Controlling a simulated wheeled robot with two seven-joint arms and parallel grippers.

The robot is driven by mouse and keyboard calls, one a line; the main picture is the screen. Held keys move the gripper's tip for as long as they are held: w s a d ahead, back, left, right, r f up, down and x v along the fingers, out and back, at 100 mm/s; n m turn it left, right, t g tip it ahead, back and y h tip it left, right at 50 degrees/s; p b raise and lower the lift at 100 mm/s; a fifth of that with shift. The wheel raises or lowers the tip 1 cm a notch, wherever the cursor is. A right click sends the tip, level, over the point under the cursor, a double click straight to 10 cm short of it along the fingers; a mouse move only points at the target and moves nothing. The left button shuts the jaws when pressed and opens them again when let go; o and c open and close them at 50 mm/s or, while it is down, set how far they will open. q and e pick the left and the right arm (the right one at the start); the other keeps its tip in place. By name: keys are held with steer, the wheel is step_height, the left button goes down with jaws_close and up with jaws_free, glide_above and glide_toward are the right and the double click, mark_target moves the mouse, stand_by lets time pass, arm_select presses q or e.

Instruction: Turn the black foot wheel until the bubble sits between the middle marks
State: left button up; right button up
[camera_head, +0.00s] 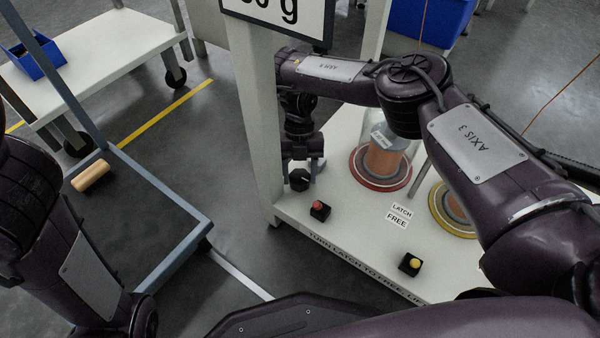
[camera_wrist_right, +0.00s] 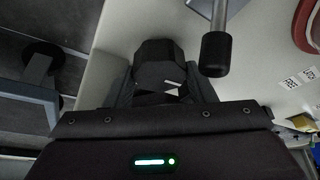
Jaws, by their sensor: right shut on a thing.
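The black foot wheel (camera_head: 299,181) is a dark faceted knob at the left corner of the white bench. It also shows in the right wrist view (camera_wrist_right: 158,64), with a small white mark on its near side. My right gripper (camera_head: 303,170) points down at the wheel and is shut on it. In the right wrist view its fingers (camera_wrist_right: 162,92) lie on either side of the wheel. The bubble and its marks do not show in either view. My left arm shows at the left, but its gripper is out of view.
A black-tipped rod (camera_wrist_right: 215,55) stands close right of the wheel. A white post (camera_head: 257,120) rises beside my right gripper.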

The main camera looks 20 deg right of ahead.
steer(key=shift+s+f, duration=0.1)
steer(key=shift+s, duration=0.15)
steer(key=o, duration=1)
steer(key=shift+d, duration=0.1)
steer(key=shift+w, duration=0.15)
steer(key=shift+w+r, duration=0.2)
